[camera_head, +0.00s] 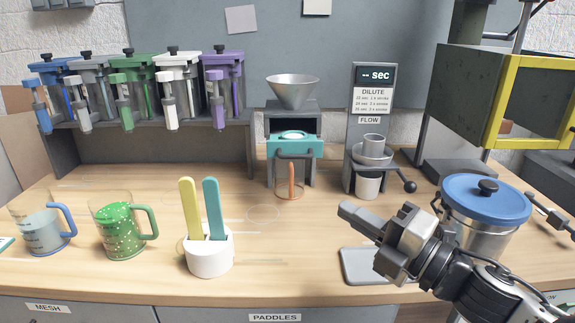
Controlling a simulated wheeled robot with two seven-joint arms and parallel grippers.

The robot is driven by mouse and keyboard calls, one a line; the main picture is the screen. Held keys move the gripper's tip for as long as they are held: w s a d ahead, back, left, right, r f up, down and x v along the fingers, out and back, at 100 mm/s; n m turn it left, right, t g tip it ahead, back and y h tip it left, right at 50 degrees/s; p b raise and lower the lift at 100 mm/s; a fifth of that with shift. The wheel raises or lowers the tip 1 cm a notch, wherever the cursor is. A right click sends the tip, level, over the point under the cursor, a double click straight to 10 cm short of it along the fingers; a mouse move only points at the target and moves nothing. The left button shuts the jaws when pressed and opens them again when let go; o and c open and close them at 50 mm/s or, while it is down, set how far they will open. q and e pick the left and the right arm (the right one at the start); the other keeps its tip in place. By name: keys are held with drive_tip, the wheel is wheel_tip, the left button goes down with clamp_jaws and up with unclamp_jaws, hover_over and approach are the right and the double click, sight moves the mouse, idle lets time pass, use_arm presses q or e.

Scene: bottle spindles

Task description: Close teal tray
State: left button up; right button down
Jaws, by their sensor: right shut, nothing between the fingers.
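The teal tray (308,148) sits in the grey stand (291,112) under a metal funnel (292,90). Its teal front stands forward of the stand's dark opening, and a round white piece (293,135) shows at its top. A dark handle bar (296,156) is on its front face. My right gripper (350,214) is shut and empty, pointing left above the table, in front and to the right of the tray and apart from it. My left gripper is not in view.
A beaker with an orange stick (291,184) stands just below the tray. The flow dispenser (368,130) with its side lever is to the right. A blue-lidded pot (485,205) is beside my right arm. A white holder with two paddles (209,250) stands at front left.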

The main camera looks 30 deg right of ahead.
approach(289, 158)
drive_tip(key=w+a, duration=0.2)
drive_tip(key=a, duration=0.1)
drive_tip(key=w, duration=0.2)
drive_tip(key=w+d, duration=0.1)
drive_tip(key=shift+d+r, duration=0.1)
drive_tip(key=shift+r, duration=0.2)
drive_tip(key=shift+w+d, duration=0.15)
drive_tip(key=shift+w, duration=0.15)
